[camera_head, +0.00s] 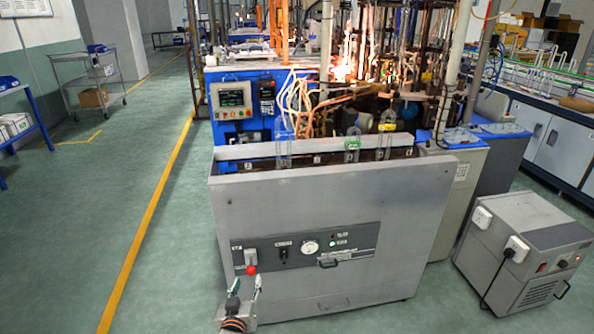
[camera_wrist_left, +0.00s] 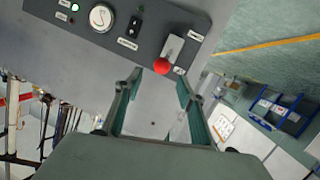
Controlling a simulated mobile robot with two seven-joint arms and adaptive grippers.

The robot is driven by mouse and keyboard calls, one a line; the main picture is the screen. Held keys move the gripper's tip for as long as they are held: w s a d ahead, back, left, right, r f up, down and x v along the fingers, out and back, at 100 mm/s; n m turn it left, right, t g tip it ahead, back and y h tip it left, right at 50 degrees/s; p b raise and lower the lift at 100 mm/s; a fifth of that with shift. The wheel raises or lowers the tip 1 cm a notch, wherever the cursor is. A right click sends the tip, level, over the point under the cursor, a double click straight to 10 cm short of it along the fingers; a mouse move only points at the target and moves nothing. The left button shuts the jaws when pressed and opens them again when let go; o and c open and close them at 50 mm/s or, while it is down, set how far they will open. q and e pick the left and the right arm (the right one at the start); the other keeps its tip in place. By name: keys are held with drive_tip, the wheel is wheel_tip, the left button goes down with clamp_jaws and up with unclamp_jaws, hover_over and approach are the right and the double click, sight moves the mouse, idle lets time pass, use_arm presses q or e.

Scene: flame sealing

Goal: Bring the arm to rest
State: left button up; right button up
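My left gripper (camera_head: 246,286) is at the bottom of the head view, in front of the lower left of a grey cabinet (camera_head: 400,215). Its two fingers point up and stand apart. In the left wrist view the left gripper (camera_wrist_left: 158,85) also shows open, with nothing between the fingers but the grey cabinet face behind. A red knob (camera_head: 251,269) on the cabinet's control panel is just above the fingertips. The red knob also shows in the left wrist view (camera_wrist_left: 162,66), near the fingertips; I cannot tell whether they touch. My right gripper is not in view.
The panel has a gauge (camera_head: 310,247) and a lit green lamp (camera_head: 332,244). Glass pieces (camera_head: 283,150) stand in the cabinet's top, with flames (camera_head: 345,70) behind. A grey wheeled box (camera_head: 520,250) stands at right.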

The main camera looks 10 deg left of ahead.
use_arm(q)
drive_tip(key=s+d+r+m+g+h+p, duration=0.1)
drive_tip(key=s+m+g+h+p, duration=0.2)
drive_tip(key=s, duration=3.3)
drive_tip(key=m+g+p, duration=0.1)
drive_tip(key=m+p, duration=0.1)
drive_tip(key=m, duration=0.3)
drive_tip(key=shift+d+g+h, duration=0.3)
drive_tip(key=shift+d, duration=0.05)
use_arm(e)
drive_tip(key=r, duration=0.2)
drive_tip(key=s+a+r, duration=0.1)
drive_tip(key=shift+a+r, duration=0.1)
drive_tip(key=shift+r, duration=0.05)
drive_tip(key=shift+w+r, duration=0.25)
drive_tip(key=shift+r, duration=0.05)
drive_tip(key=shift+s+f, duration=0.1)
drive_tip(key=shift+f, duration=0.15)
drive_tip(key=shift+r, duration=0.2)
